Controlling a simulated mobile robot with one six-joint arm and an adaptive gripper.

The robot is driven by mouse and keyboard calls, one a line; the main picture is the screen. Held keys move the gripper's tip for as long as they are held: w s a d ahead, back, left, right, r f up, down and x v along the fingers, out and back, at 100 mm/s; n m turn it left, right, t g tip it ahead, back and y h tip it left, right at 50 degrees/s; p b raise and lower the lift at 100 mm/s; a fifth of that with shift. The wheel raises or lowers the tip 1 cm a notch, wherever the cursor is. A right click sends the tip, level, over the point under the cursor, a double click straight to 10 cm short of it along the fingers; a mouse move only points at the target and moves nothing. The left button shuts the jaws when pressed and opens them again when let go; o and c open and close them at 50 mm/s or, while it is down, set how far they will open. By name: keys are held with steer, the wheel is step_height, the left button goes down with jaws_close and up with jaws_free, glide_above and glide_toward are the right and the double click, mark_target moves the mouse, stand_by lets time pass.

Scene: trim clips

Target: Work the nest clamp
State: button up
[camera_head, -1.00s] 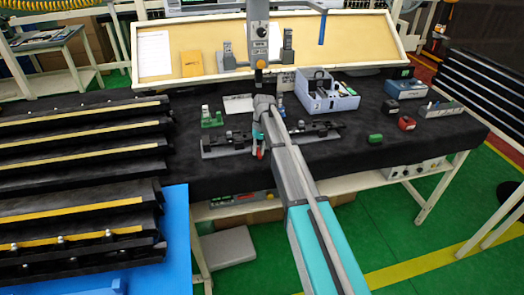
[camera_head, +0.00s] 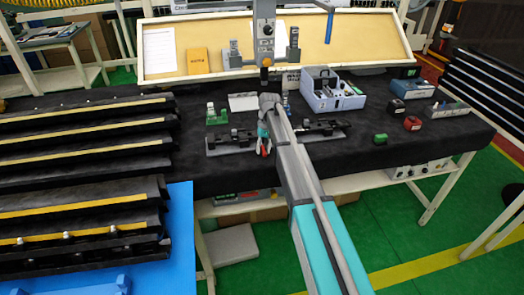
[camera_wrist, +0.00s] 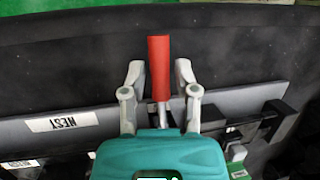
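The nest clamp's red handle (camera_wrist: 158,66) stands between the two fingers of my gripper (camera_wrist: 159,76) in the wrist view. A gap shows on each side of the handle, so my gripper is open around it and not closed on it. A metal rod (camera_wrist: 163,116) runs from the handle towards my teal gripper body.
A grey-blue box (camera_head: 322,92) stands behind the fixture to the right. A green-based holder (camera_head: 216,116) is behind it to the left. Red (camera_head: 412,123) and green (camera_head: 380,139) blocks lie on the right of the black bench. The bench front strip is clear.

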steer(key=shift+s+d, duration=0.15)
steer(key=shift+s, duration=0.2)
steer(key=shift+c, duration=1)
steer(key=s+d+t, duration=0.1)
steer(key=s+d, duration=0.2)
steer(key=s, duration=0.6)
steer(key=s+d+m+t+h, duration=0.1)
steer(key=s+d, duration=0.3)
steer(key=s, duration=0.5)
steer(key=s+d+f+m+t, duration=0.1)
steer(key=s+d, duration=0.3)
steer(key=s, duration=0.5)
steer(key=shift+d+h, duration=0.1)
steer(key=shift+h, duration=0.2)
jaws_close()
steer(key=w+a+r+m+y, duration=0.1)
steer(key=w+r+m+y, duration=0.1)
steer(key=w+m, duration=0.3)
steer(key=w+a+r+m+y+p, duration=0.1)
steer(key=w+m, duration=0.4)
steer(key=w, duration=0.8)
steer(key=w+a+r+m+y+p, duration=0.1)
steer(key=w+r+m+y, duration=0.3)
steer(key=w, duration=0.5)
steer(key=shift+w+a+m+y, duration=0.2)
steer(key=shift+m+y, duration=0.3)
steer(key=shift+m, duration=0.6)
